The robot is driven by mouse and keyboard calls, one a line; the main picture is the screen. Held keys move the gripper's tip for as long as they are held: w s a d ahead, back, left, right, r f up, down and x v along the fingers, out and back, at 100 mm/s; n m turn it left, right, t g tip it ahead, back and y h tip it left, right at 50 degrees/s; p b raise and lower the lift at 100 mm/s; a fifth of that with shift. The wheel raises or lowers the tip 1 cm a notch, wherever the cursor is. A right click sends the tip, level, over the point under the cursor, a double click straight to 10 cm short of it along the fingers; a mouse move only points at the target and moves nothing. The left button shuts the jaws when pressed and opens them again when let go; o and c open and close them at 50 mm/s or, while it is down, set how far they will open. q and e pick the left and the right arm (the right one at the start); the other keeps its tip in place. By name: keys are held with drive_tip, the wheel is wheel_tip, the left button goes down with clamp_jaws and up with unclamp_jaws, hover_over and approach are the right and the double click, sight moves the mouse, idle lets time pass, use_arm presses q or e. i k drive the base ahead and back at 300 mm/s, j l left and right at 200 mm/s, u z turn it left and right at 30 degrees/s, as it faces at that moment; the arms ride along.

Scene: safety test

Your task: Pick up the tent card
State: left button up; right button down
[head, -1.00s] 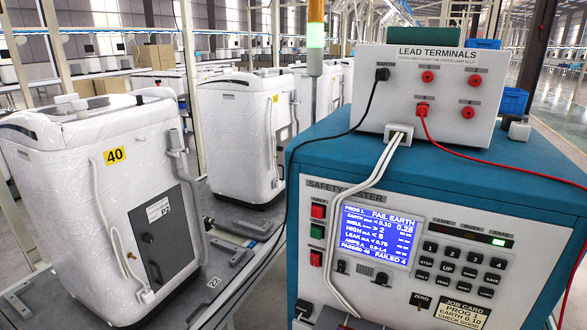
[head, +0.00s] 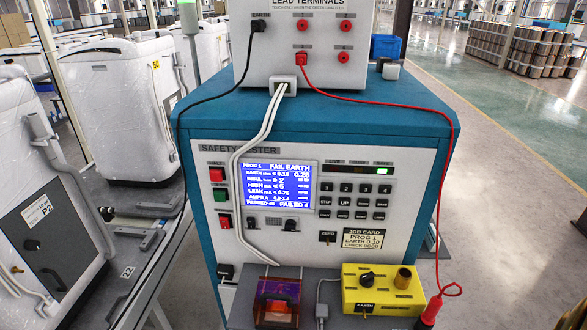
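I see no tent card that I can make out in the head view. A flat job card (head: 363,239) with printed lines is on the front panel of the safety tester (head: 218,120), below its keypad. Neither gripper can be made out. A dark shape (head: 581,222) is cut off by the right edge, and I cannot tell what it is.
A lead terminals box (head: 290,75) stands on the tester. A red lead runs from it to a red-handled probe (head: 432,309). On the front shelf are an orange see-through box (head: 277,300) and a yellow earth box (head: 385,306). Wrapped white machines (head: 120,100) stand left.

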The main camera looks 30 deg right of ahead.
sight(430, 237)
drive_tip(key=l+u, duration=0.1)
drive_tip(key=l, duration=0.6)
drive_tip(key=l+u, duration=0.1)
drive_tip(key=l, duration=0.6)
drive_tip(key=k+l+u, duration=0.1)
drive_tip(key=l, duration=0.6)
drive_tip(key=k+l+u, duration=0.15)
drive_tip(key=l, duration=0.55)
drive_tip(key=k+l+u, duration=0.1)
drive_tip(key=l, duration=0.6)
drive_tip(key=k+l+u, duration=0.1)
drive_tip(key=l, duration=0.55)
drive_tip(key=k+l+u, duration=0.1)
drive_tip(key=l, duration=0.55)
drive_tip(key=k+l+u, duration=0.1)
drive_tip(key=k+l, duration=0.2)
drive_tip(key=l, duration=0.35)
